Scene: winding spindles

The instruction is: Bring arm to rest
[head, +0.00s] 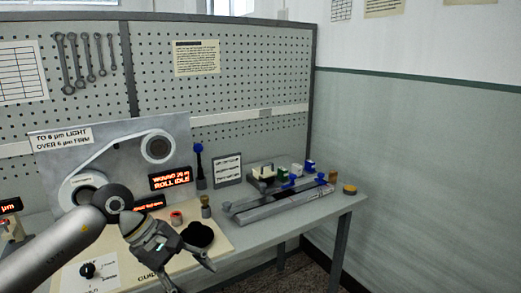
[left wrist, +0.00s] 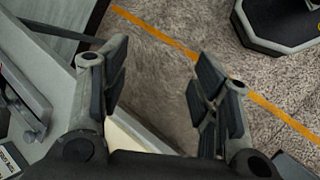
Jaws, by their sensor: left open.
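My left arm (head: 60,245) reaches in from the lower left in the head view. Its gripper (head: 190,278) hangs over the front of the bench, with its fingers pointing down and to the right. In the left wrist view the gripper (left wrist: 160,75) is open, with its two fingers wide apart and nothing between them. Behind the fingers I see the floor (left wrist: 165,90) and part of the bench edge. My right gripper is in neither view.
The bench (head: 285,233) carries a winding panel (head: 115,140) with two rolls, a dark round knob-like thing (head: 200,234), a grey rail (head: 285,203) and several small blocks. A pegboard (head: 250,80) stands behind. Floor to the bench's right looks clear.

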